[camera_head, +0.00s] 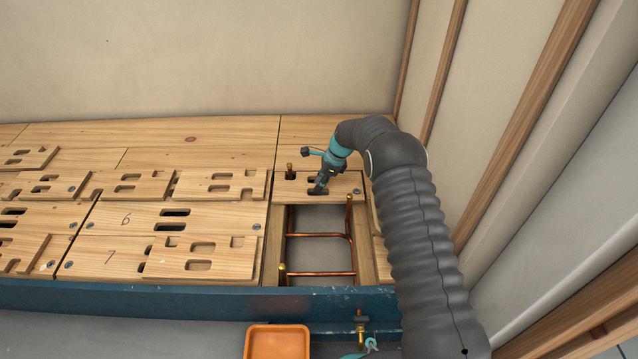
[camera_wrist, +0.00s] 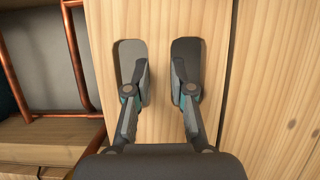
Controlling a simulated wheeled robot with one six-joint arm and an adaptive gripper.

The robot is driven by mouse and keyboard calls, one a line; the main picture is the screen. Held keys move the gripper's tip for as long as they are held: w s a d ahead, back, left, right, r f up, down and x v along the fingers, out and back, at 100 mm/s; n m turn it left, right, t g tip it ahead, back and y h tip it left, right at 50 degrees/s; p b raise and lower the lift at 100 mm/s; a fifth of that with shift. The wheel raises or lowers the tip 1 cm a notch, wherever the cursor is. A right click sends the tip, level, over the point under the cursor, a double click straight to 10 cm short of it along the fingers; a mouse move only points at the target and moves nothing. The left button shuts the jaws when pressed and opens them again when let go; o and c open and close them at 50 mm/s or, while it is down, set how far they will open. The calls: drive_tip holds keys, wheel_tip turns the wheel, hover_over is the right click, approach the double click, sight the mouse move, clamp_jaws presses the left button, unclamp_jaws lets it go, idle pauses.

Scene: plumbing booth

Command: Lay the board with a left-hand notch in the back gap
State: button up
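A wooden board (camera_head: 345,183) lies at the back gap, behind the open bay with copper pipes. A brass-topped pipe (camera_head: 290,170) stands at its left end, by a dark opening that looks like its notch. My gripper (camera_head: 318,188) is over this board. In the wrist view the two fingers (camera_wrist: 160,82) reach into the board's two slots and close on the strip of wood (camera_wrist: 160,50) between them. Whether the board rests fully on its supports is hidden.
The open bay (camera_head: 318,255) in front holds copper pipes (camera_head: 320,273), with an upright pipe (camera_head: 349,208) at its right edge. Several slotted boards (camera_head: 207,258) lie on the floor to the left. An orange tray (camera_head: 277,343) stands in front. A wall is close on the right.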

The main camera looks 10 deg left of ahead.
drive_tip(key=o, duration=0.5)
drive_tip(key=p+v, duration=0.2)
drive_tip(key=v, duration=0.4)
drive_tip(key=a+p+v, duration=0.1)
drive_tip(key=p+v, duration=0.1)
drive_tip(key=v, duration=0.4)
drive_tip(key=a+r+p+v, duration=0.1)
drive_tip(key=v, duration=0.5)
drive_tip(key=shift+s+a+r+p, duration=0.15)
drive_tip(key=shift+s+r+p, duration=0.15)
drive_tip(key=shift+s+p, duration=0.1)
